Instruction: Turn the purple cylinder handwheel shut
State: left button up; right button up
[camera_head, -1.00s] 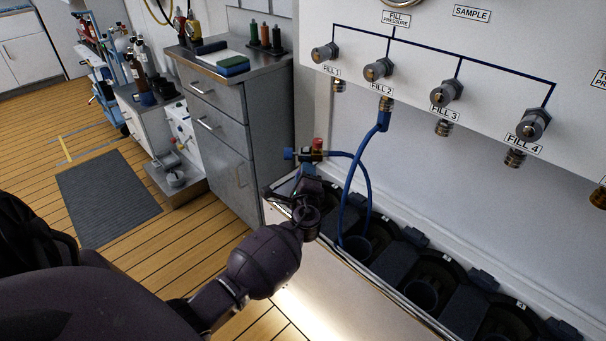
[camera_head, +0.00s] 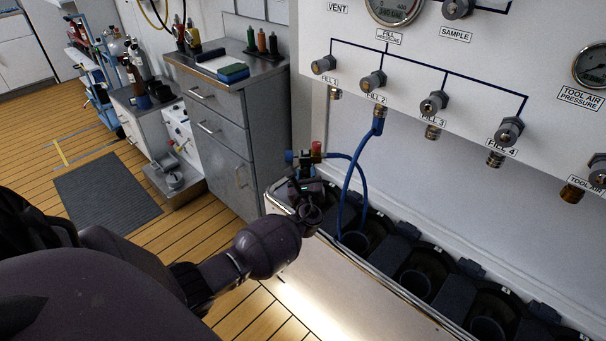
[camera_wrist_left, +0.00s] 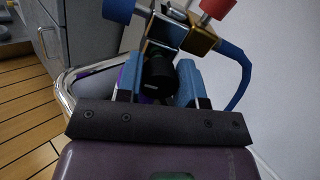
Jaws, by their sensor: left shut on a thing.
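My left gripper (camera_head: 306,186) is at the left end of the cylinder rack, below the fill yoke. In the left wrist view its two blue-padded fingers (camera_wrist_left: 158,84) are shut on a dark round handwheel (camera_wrist_left: 158,74) between them. A little purple of the cylinder (camera_wrist_left: 148,100) shows behind the fingers; most of it is hidden. The brass-coloured fill yoke (camera_wrist_left: 200,40) sits just beyond the handwheel, with a red knob (camera_head: 316,147) and a blue knob (camera_head: 289,157). A blue hose (camera_head: 348,185) runs from the yoke up to the FILL 2 outlet. My right gripper is out of view.
The white fill panel (camera_head: 420,75) with gauges and several fill valves is on the right. The rack (camera_head: 385,300) with several dark, round, empty-looking holders runs along the wall beneath it. A grey cabinet (camera_head: 225,125) stands left of the rack.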

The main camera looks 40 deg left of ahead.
pick_arm(q)
jog(key=m+p, duration=0.1)
jog(key=m, duration=0.2)
jog(key=shift+w+r+m+p, duration=0.1)
jog(key=shift+r+m+p, duration=0.2)
jog(key=shift+m+p, duration=0.1)
jog(key=m+p, duration=0.1)
jog(key=m, duration=0.1)
jog(key=shift+m, duration=0.4)
jog(key=m+p, duration=0.1)
jog(key=m, duration=0.1)
jog(key=shift+f+m, duration=0.1)
jog(key=shift+m, duration=0.3)
jog(key=m+p, duration=0.1)
jog(key=m, duration=0.2)
jog(key=shift+d+m+h+p, duration=0.1)
jog(key=shift+m+h+p, duration=0.2)
jog(key=shift+h+p, duration=0.1)
jog(key=shift+f+m, duration=0.1)
jog(key=shift+m, duration=0.3)
jog(key=shift+f+m+p, duration=0.1)
jog(key=shift+m+p, duration=0.35)
jog(key=shift+m, duration=0.65)
jog(key=shift+f+m, duration=0.1)
jog(key=shift+m, duration=0.7)
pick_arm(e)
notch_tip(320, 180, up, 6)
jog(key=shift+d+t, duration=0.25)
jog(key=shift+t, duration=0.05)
